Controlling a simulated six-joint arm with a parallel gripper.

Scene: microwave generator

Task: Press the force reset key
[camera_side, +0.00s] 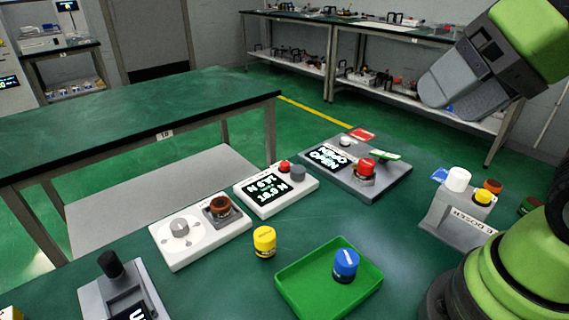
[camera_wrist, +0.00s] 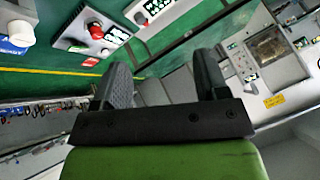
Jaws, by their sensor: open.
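A white unit (camera_side: 276,190) stands mid-table in the side view, its dark display showing readings in N. It carries a small red key (camera_side: 284,167) and a grey key (camera_side: 297,173); I cannot read which label belongs to which. The unit also shows at the top of the wrist view, with its red key (camera_wrist: 140,18). My gripper (camera_wrist: 164,72) is open and empty, its two dark fingers apart. In the side view it is high at the upper right, well away from the keys and touching nothing.
A grey unit (camera_side: 385,184) with a large red button (camera_side: 366,167) stands right of the white unit. A white dial box (camera_side: 182,245) is to its left. A yellow cap (camera_side: 264,242) and a green tray (camera_side: 290,287) with a blue cap (camera_side: 346,264) are in front.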

